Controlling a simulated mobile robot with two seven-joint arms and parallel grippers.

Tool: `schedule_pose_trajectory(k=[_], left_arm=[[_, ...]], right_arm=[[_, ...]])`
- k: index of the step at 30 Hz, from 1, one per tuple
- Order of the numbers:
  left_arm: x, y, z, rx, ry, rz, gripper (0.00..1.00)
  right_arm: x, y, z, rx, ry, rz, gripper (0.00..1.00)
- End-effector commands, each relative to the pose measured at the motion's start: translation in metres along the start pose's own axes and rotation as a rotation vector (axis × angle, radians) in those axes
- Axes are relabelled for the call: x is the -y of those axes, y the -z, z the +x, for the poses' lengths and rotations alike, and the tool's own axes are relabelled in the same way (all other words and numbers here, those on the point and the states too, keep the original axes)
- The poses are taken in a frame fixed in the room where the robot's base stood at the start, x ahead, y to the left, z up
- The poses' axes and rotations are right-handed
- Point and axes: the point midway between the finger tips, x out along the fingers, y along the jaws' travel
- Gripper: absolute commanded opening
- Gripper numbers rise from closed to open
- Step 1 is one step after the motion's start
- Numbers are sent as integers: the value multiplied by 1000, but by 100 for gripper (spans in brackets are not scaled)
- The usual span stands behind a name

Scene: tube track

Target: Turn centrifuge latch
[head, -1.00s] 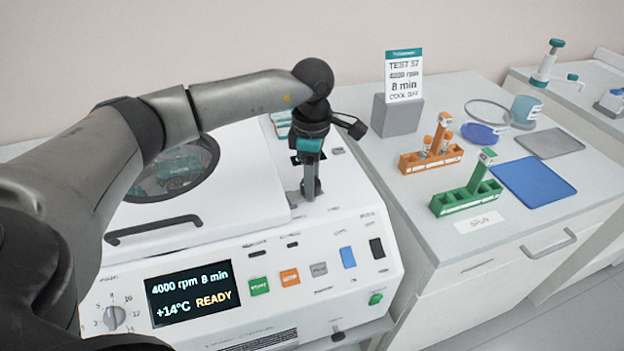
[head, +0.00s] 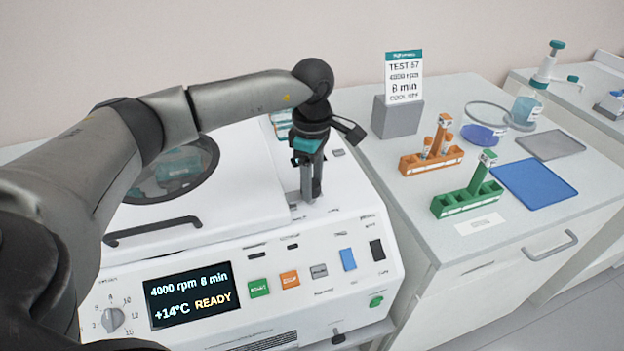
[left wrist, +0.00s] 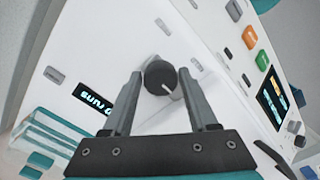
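The centrifuge (head: 245,200) is a white machine with its lid (head: 165,225) down; a round window and black handle are on the lid. The latch, a round black knob with a white line (left wrist: 160,77), shows in the left wrist view on the white top. My left gripper (head: 311,197) points down over the right part of the top. In the left wrist view its two fingers (left wrist: 160,74) are apart, one on each side of the knob, with narrow gaps visible. In the head view the fingers hide the knob. My right gripper is not in view.
The centrifuge's front panel has a display (head: 190,294) reading READY and several coloured buttons. On the bench at right stand an orange rack (head: 430,160), a green rack (head: 467,200), a blue mat (head: 535,182) and a sign on a grey block (head: 397,117).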

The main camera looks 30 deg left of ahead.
Motion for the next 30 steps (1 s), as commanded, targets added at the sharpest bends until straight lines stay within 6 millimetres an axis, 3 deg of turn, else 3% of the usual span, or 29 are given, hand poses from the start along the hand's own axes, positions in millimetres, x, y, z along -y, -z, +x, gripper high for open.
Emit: schedule_pose_trajectory(k=[6,17,20,30], left_arm=[[0,0,0,-1,1,-2,84],[0,0,-7,-1,-1,-3,84],[-1,0,-22,0,-3,-3,84],[-1,0,-103,1,-3,-2,84]], right_arm=[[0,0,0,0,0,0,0],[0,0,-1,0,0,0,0],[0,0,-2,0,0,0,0],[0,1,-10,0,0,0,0]])
